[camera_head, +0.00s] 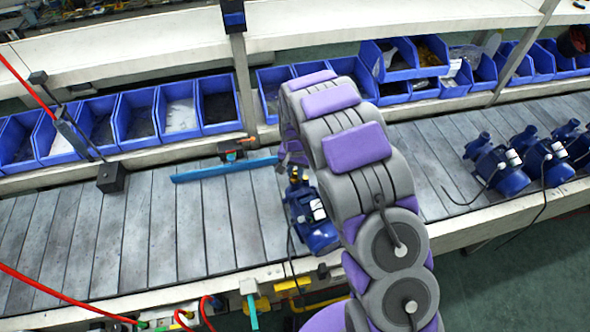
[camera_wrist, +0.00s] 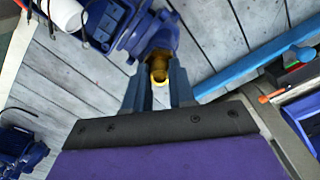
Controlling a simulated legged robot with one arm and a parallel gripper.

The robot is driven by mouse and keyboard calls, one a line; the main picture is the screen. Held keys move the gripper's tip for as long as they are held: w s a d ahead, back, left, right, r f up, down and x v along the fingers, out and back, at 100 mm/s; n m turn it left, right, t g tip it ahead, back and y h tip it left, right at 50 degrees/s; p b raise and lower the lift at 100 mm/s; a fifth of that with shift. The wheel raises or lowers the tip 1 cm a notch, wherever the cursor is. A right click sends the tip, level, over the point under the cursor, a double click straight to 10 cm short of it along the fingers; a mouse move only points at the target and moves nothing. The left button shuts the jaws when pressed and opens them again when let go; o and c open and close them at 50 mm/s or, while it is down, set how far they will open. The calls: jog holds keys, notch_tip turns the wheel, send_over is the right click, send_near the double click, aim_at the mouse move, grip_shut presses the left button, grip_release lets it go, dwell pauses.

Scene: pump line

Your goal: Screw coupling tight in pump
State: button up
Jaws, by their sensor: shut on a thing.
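A blue pump (camera_head: 312,215) stands on the grey slatted conveyor, just left of my arm. In the wrist view the pump (camera_wrist: 145,32) is at the top, with its round blue port facing my fingers. A brass coupling (camera_wrist: 158,66) sits at that port, between my fingertips. My gripper (camera_wrist: 158,84) is shut on the coupling. In the head view my gripper (camera_head: 294,168) is at the pump's far end, and the coupling is mostly hidden there. How deep the coupling's thread sits in the port cannot be told.
A long blue bar (camera_head: 222,169) lies across the conveyor left of my gripper. Blue bins (camera_head: 135,118) line the back. Several other pumps (camera_head: 497,165) stand at the right. A black block (camera_head: 112,177) is at the left. The left conveyor is mostly clear.

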grip_shut()
jog(key=shift+m, duration=1.7)
jog(key=m, duration=0.3)
jog(key=shift+m, duration=0.3)
jog(key=shift+m, duration=1.6)
jog(key=shift+b, duration=0.3)
jog(key=m, duration=0.3)
jog(key=shift+m, duration=0.3)
